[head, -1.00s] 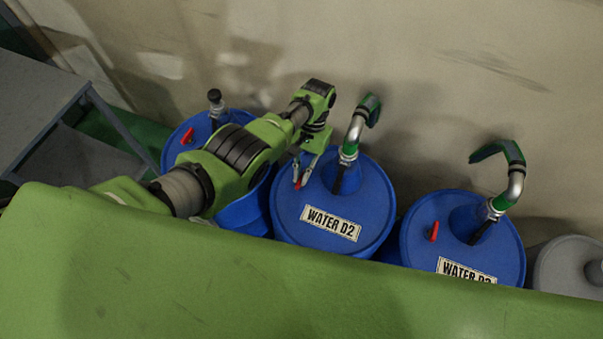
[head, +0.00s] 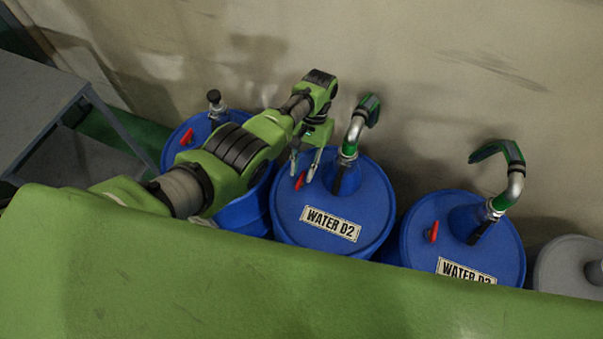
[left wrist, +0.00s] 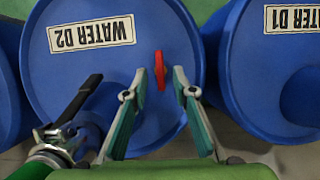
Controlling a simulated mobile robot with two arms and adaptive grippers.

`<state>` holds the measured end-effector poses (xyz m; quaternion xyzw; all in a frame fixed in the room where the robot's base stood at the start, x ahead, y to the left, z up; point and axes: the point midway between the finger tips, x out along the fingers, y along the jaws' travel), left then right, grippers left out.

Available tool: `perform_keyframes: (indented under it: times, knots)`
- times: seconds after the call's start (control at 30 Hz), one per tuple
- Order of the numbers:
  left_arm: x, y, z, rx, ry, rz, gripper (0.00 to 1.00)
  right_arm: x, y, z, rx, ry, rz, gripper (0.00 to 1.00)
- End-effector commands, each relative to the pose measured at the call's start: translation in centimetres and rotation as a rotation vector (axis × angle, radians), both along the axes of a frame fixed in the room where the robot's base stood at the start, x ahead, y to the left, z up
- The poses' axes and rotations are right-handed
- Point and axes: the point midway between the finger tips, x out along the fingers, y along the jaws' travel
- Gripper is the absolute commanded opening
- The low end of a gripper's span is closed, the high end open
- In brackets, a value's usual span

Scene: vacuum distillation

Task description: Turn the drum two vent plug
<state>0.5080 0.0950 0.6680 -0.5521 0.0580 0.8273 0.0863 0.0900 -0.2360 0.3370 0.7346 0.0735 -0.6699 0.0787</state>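The drum two vent plug (head: 300,181) is a small red handle on top of the blue drum labelled WATER D2 (head: 374,206). In the left wrist view the red plug (left wrist: 160,70) stands out lengthwise between my two fingertips, with a gap on both sides. My left gripper (head: 305,172) is open above the plug; it also shows in the left wrist view (left wrist: 160,80). The fingers look clear of the plug. My right gripper is in neither view.
A metal pipe with a green handle (head: 360,122) rises from the drum close to my left gripper. A blue drum with its own red plug (head: 187,136) stands left, WATER D3 (head: 407,253) right, beside a grey drum (head: 565,268). A wall stands behind.

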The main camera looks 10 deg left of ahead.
Motion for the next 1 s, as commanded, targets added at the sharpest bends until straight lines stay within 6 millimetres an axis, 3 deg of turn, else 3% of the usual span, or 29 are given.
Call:
perform_keyframes:
  times: [0.2, 0.4, 0.6, 1.0]
  knots:
    - [2.0, -0.4, 4.5, -0.001, -0.004, -0.001, 0.25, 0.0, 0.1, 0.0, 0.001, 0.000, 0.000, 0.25]
    - [3.2, -0.7, 7.6, -0.001, -0.002, -0.001, 0.25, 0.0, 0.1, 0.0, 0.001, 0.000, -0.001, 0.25]
    - [3.6, -0.8, 8.8, 0.000, 0.000, -0.001, 0.25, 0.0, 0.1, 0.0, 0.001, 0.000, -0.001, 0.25]
    - [3.6, -0.8, 8.8, 0.000, 0.000, -0.001, 0.25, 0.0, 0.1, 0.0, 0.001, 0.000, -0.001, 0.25]
